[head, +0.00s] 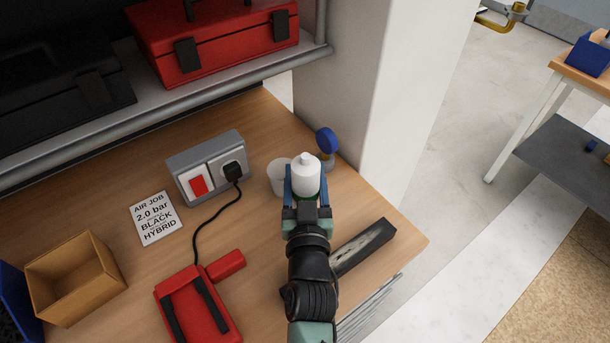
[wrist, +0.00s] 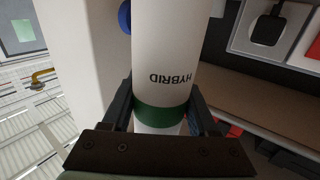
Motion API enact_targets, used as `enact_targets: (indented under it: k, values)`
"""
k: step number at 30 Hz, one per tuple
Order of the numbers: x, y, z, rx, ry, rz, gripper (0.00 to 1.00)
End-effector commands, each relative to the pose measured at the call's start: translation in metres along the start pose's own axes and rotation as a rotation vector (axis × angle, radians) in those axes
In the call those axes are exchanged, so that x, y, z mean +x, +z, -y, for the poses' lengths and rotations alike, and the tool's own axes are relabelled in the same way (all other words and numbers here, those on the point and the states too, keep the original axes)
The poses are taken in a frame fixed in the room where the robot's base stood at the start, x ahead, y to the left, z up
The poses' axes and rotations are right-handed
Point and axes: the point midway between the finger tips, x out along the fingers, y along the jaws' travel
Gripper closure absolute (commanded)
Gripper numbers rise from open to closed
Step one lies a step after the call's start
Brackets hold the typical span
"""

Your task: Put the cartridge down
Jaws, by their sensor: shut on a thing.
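The cartridge is a white cylinder (head: 306,178) with a narrow cap on top, seen in the head view between my gripper's blue fingers. In the wrist view the cartridge (wrist: 168,60) stands large in the middle, with the word HYBRID and a dark green band near the fingers. My gripper (head: 306,190) is shut on it, one finger on each side; it also shows in the wrist view (wrist: 161,112). The cartridge's lower end is hidden in the head view, so I cannot tell whether it touches the bench (head: 258,125).
A whitish cup (head: 279,177) is just left of the cartridge, and a blue round-topped item (head: 327,142) is behind it. A dark bar (head: 363,246) lies to the right. A socket box (head: 208,167), a note card (head: 155,218), a red tool (head: 195,305) and a cardboard box (head: 75,278) are left.

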Motion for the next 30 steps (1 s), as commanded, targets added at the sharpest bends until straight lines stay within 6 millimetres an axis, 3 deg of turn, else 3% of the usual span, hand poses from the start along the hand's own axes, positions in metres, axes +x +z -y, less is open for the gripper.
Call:
enact_targets:
  k: [2, 3, 8, 19, 23, 30]
  values:
    - [0.000, 0.001, 0.000, 0.000, 0.001, -0.005, 1.00]
    - [0.000, 0.002, 0.000, 0.000, 0.000, 0.000, 0.37]
    - [0.000, 0.002, 0.000, 0.000, 0.000, 0.000, 0.10]
    - [0.000, -0.003, 0.000, 0.000, 0.000, 0.000, 0.10]
    - [-0.016, 0.001, 0.000, -0.001, 0.000, 0.002, 0.10]
    - [-0.060, 0.003, 0.000, -0.001, 0.000, 0.004, 0.10]
